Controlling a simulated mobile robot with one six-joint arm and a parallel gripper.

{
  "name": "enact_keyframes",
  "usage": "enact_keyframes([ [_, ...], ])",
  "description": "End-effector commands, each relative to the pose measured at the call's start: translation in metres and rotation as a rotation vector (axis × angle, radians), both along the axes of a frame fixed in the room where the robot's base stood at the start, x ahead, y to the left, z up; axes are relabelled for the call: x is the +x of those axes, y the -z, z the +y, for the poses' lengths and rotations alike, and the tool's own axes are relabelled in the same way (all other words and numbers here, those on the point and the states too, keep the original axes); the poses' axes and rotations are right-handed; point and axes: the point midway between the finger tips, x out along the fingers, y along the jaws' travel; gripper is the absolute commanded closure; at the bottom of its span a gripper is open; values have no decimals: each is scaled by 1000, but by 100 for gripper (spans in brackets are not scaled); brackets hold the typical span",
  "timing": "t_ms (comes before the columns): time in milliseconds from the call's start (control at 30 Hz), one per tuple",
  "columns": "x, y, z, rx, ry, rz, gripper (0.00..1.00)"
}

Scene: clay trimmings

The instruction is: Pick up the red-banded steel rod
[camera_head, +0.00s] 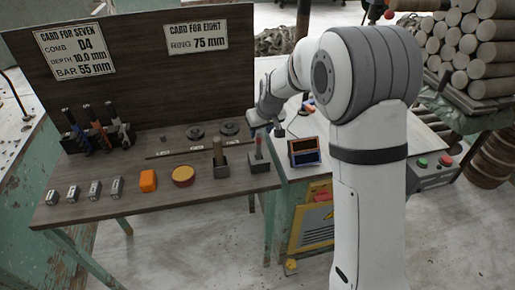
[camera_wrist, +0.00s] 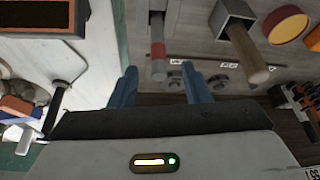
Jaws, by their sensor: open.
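The red-banded steel rod (camera_head: 258,147) stands upright in a small dark block (camera_head: 259,165) at the right end of the wooden bench. In the wrist view the rod (camera_wrist: 157,35) points toward me, with its red band near its close end. My gripper (camera_wrist: 160,72) is open, its two blue fingers to either side of the rod's line and apart from it. The rod's end lies near the fingertips' level in the picture; the exact depth I cannot tell. In the head view my gripper (camera_head: 268,121) is small and partly hidden by my arm, above the rod.
An orange block (camera_head: 148,181), a yellow-red disc (camera_head: 183,176), small metal blocks and a tool rack (camera_head: 95,135) are further left. A dark framed display (camera_head: 304,151) stands right. A backboard (camera_head: 130,75) with cards rises behind.

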Motion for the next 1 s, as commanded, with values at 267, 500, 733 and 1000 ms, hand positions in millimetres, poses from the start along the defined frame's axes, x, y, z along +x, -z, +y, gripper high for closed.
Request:
enact_keyframes([
  [267,11,28,5,-1,2,3,57],
  [500,23,58,10,-1,2,3,57],
  [733,26,64,11,1,3,-1,57],
  [1000,25,64,11,0,3,0,71],
])
